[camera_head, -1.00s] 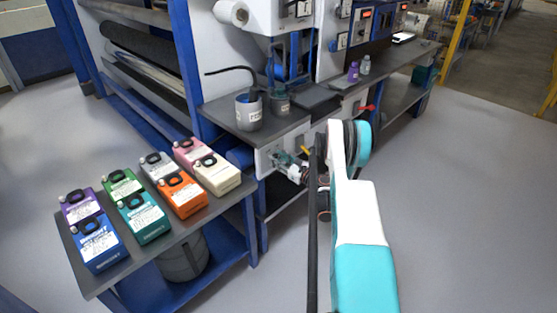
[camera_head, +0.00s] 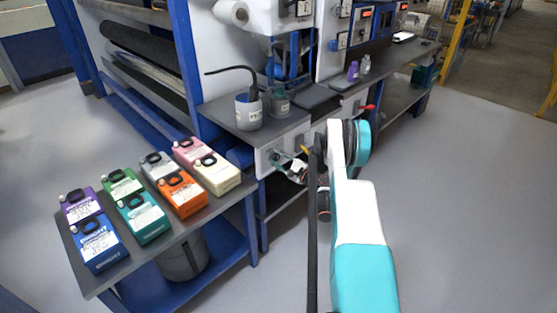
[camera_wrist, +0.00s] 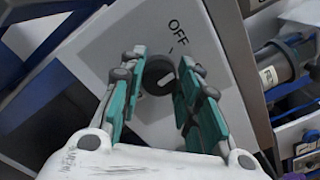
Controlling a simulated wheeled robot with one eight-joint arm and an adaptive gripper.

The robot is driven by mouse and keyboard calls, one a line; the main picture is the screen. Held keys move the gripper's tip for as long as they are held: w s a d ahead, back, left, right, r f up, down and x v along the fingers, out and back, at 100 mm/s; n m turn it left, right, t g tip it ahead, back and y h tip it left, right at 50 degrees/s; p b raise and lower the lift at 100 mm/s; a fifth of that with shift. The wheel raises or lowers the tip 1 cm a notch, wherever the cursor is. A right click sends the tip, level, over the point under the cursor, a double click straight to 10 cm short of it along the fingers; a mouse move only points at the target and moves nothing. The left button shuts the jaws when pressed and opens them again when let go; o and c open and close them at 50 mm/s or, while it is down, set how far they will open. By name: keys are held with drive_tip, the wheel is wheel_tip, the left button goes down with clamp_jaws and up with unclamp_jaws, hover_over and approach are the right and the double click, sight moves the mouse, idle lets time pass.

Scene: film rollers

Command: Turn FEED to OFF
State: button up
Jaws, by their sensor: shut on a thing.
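A dark round knob (camera_wrist: 156,70) with a white mark sits on a pale panel (camera_wrist: 100,45) in the wrist view. The word OFF and a short tick are printed beside it. The name FEED is not readable here. My gripper (camera_wrist: 161,80) has its teal fingers on either side of the knob, shut on it. The white mark shows between the fingers; whether it lines up with the OFF tick is hard to tell. In the head view my gripper (camera_head: 283,161) is at the panel under the bench, and the knob is largely hidden.
A red handle (camera_head: 367,108) lies further right. A low table (camera_head: 165,255) at left holds several coloured containers. Floor at right is clear.

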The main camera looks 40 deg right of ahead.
drive_tip(key=n, duration=0.4)
drive_tip(key=shift+f+n, duration=0.1)
drive_tip(key=shift+n, duration=0.2)
idle(0.5)
drive_tip(key=o, duration=1.1)
drive_tip(key=shift+c, duration=0.2)
